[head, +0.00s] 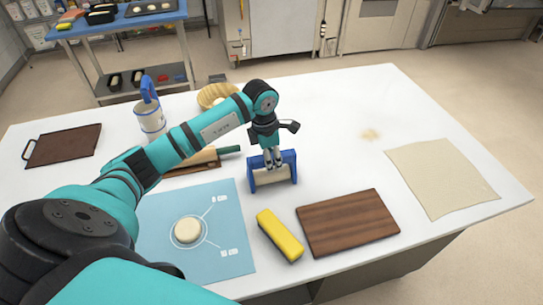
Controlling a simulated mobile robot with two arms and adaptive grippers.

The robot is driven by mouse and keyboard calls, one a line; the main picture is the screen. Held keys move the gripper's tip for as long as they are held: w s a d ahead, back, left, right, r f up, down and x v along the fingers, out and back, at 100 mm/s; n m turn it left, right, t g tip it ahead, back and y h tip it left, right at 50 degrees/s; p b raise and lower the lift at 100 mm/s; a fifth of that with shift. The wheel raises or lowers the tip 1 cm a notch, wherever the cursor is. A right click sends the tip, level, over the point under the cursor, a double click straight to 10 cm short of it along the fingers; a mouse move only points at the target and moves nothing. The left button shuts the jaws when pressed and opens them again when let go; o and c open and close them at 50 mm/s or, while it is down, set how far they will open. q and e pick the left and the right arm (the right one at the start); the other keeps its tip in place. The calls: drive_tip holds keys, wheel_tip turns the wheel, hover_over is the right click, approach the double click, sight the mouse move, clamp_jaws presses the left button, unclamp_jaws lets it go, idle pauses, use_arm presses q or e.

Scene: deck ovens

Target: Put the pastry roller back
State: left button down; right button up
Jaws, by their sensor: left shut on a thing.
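The pastry roller (272,176) shows as a short cream barrel between the two upright ends of a blue stand (252,179) on the white table. My left gripper (273,165) points down from above, its fingers shut on the roller at the middle. The fingers hide part of the barrel, and I cannot tell whether it rests fully on the stand. My right gripper is not in view.
A yellow block (279,235) and a wooden board (348,222) lie in front. A blue mat (220,262) holds a dough piece (188,231). A green-handled rolling pin (229,150) lies behind my arm. A dough sheet (441,178) lies right; the table's back right is mostly clear.

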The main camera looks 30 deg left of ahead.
use_arm(q)
drive_tip(key=shift+f, duration=0.1)
drive_tip(key=c, duration=1.3)
unclamp_jaws()
drive_tip(key=o, duration=0.3)
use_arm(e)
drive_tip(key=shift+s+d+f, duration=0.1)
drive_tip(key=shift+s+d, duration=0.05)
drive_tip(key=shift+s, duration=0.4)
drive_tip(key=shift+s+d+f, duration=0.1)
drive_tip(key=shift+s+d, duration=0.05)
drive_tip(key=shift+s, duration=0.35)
